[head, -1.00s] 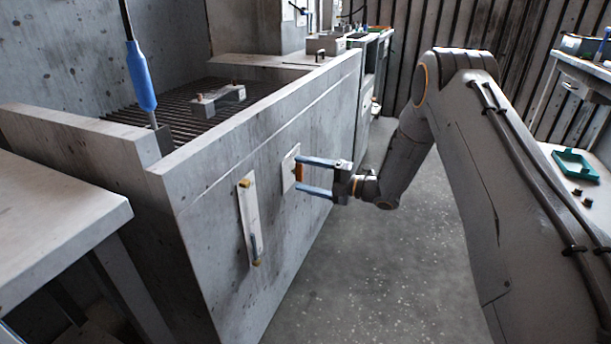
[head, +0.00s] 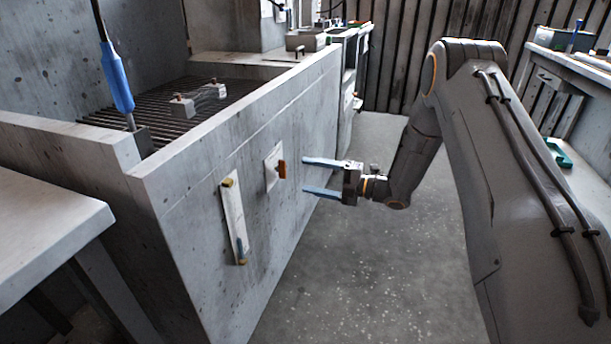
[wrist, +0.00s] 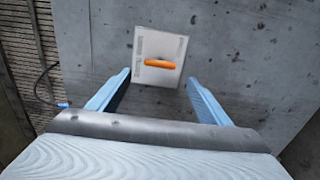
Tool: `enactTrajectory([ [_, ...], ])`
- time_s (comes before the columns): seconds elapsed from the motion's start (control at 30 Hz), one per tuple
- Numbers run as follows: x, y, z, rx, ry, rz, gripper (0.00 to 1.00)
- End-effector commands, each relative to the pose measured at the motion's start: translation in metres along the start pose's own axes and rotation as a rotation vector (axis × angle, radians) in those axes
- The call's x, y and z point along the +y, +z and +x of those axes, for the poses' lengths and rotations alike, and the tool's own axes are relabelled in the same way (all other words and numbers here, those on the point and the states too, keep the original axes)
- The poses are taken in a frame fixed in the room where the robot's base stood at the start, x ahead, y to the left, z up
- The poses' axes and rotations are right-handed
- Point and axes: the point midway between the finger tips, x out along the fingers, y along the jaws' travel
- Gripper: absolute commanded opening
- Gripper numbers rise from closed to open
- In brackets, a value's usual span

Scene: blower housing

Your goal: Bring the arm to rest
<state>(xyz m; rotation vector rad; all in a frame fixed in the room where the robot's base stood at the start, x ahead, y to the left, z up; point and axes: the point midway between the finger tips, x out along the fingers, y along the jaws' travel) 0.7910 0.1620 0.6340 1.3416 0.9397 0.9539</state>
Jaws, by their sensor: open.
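My gripper (head: 322,177) is open and empty, with two blue fingers pointing at the front wall of the concrete housing (head: 190,190). A square pale plate with an orange handle (head: 281,169) is on that wall, to the left of the fingertips and apart from them. In the wrist view, the orange handle (wrist: 160,64) lies across the plate, ahead of the two spread fingers (wrist: 155,95). My arm is bent, reaching from the right of the head view toward the wall.
A long pale plate (head: 234,217) with brass-coloured ends is on the wall, left of the square plate. A grating (head: 150,105) lies inside the housing. A pale table (head: 45,235) stands at left, a workbench (head: 570,62) at right. The floor (head: 330,275) between is clear.

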Motion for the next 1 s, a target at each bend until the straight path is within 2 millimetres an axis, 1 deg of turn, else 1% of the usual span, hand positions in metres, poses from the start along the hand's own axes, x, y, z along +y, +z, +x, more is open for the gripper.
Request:
enactTrajectory([
  [0.23,0.0,0.0,0.0,-0.001,-0.001,0.0,0.72],
  [0.33,0.005,0.004,0.004,-0.021,-0.02,0.009,0.72],
  [0.47,0.023,0.021,0.015,-0.118,-0.094,0.058,0.72],
  [0.53,0.036,0.034,0.02,-0.205,-0.151,0.106,0.72],
  [0.63,0.058,0.049,0.021,-0.352,-0.228,0.2,0.72],
  [0.73,0.077,0.056,0.014,-0.502,-0.288,0.308,0.72],
  [0.83,0.094,0.054,0.0,-0.653,-0.336,0.43,0.72],
  [0.97,0.114,0.038,-0.025,-0.848,-0.379,0.605,0.72],
  [1.0,0.119,0.029,-0.034,-0.906,-0.389,0.662,0.72],
])
